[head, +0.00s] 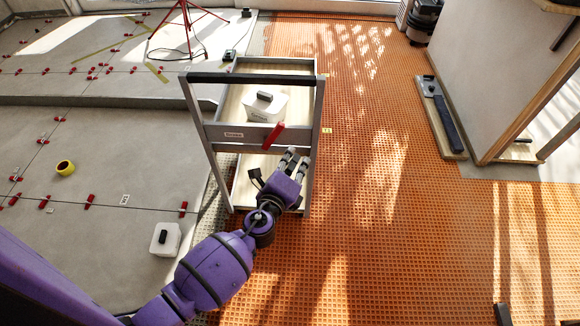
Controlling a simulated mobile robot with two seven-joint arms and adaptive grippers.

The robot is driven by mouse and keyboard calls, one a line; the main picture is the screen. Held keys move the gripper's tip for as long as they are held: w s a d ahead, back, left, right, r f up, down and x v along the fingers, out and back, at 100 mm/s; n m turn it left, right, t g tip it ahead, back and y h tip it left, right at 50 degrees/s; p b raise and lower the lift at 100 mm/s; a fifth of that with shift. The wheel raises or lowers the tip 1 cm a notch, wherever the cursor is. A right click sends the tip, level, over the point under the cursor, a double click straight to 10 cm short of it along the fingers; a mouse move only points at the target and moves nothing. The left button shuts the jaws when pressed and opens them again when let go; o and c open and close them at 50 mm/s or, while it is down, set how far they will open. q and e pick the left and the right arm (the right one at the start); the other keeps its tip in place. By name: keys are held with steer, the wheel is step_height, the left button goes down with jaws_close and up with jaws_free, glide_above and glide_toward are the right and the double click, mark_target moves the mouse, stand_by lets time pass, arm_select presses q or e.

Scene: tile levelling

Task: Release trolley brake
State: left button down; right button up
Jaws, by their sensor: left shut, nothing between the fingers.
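The trolley (210,150) is a grey metal frame with a black push bar (250,78) and pale wooden shelves. It stands at the edge of the orange mat. A red lever (273,136) sits tilted on its front crossbar, to the right of a small white label (234,135) whose text is hard to read. My left gripper (295,161) is shut and empty, just below and to the right of the red lever, with a small apparent gap. My purple arm hides part of the trolley's lower front. My right gripper is not in view.
A white tub (264,104) is on the trolley. Another white tub (165,239) and a yellow tape roll (65,167) lie on the grey tiles, among several red clips. A long tool (443,115) lies by the partition.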

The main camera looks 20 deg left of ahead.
mark_target(273, 133)
arm_select(q)
steer(key=w+a, duration=0.1)
steer(key=w+a+r+p, duration=0.1)
steer(key=w+a, duration=0.1)
steer(key=shift+w+a, duration=0.15)
steer(key=shift+w, duration=0.05)
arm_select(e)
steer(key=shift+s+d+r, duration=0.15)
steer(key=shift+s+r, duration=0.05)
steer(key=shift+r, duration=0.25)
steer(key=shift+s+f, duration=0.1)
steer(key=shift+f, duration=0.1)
arm_select(q)
steer(key=shift+s+a+r+n+t+h+b, duration=0.25)
steer(key=shift+a+r+n+t+b, duration=0.4)
steer(key=shift+n+b, duration=0.95)
steer(key=shift+s+a+r+n+t+h+b, duration=0.3)
steer(key=shift+a+r+n+b, duration=0.65)
steer(key=shift+b, duration=1.15)
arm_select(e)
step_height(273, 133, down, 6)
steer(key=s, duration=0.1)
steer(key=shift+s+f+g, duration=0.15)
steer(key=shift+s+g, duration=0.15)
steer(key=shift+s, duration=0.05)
arm_select(q)
steer(key=shift+w+d+f, duration=0.1)
steer(key=shift+w, duration=0.05)
